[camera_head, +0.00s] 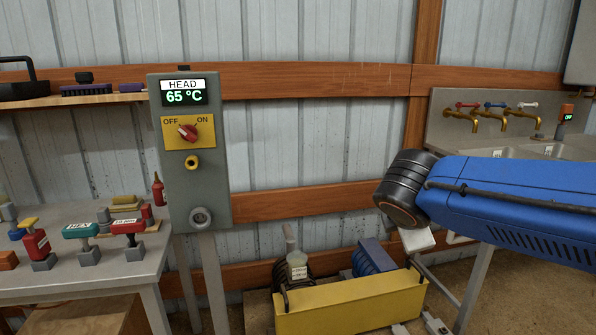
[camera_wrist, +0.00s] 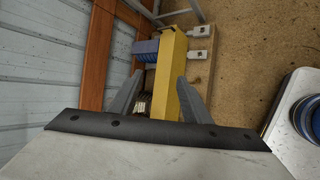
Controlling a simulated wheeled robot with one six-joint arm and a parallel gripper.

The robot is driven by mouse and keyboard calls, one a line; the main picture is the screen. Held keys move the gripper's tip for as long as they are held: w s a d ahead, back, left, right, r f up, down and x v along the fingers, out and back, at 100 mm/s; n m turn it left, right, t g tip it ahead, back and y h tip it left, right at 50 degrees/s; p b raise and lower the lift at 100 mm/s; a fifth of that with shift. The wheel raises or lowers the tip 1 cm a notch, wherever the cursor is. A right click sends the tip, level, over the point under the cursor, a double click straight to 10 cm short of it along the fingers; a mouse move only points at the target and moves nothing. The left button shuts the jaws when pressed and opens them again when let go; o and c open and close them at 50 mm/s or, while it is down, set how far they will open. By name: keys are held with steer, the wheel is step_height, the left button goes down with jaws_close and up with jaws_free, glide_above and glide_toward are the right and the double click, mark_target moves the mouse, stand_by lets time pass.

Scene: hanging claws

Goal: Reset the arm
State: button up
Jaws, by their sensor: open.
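My arm reaches in from the right of the head view as a blue link ending in a black wrist joint. My gripper shows clearly in the wrist view (camera_wrist: 160,76), its two grey fingers spread apart with nothing held between them. In the head view the gripper is mostly hidden behind the wrist. Beyond the fingers lies a yellow box-like part (camera_wrist: 172,62) low on the floor, with a blue ribbed block (camera_wrist: 146,51) beside it. The yellow part also shows in the head view (camera_head: 350,307), below and left of my wrist. The fingers appear apart from it.
A grey control box (camera_head: 196,140) on legs reads HEAD 65 °C and has a red knob (camera_head: 188,132). A workbench (camera_head: 90,275) with several tools stands left. A sink with brass taps (camera_head: 490,118) is behind my arm. A shelf (camera_head: 120,99) runs along the wall.

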steer(key=s+d+f+m+g+y, duration=0.1)
steer(key=s+d+f+m+y, duration=0.1)
steer(key=s+f+m, duration=0.4)
steer(key=s+d+f+m+g+y, duration=0.1)
steer(key=s+f+m, duration=0.5)
steer(key=s+m, duration=0.6)
steer(key=shift+s+d+f+m+g+y, duration=0.35)
steer(key=shift+d+g, duration=0.35)
steer(key=shift+d, duration=0.6)
steer(key=shift+w, duration=0.1)
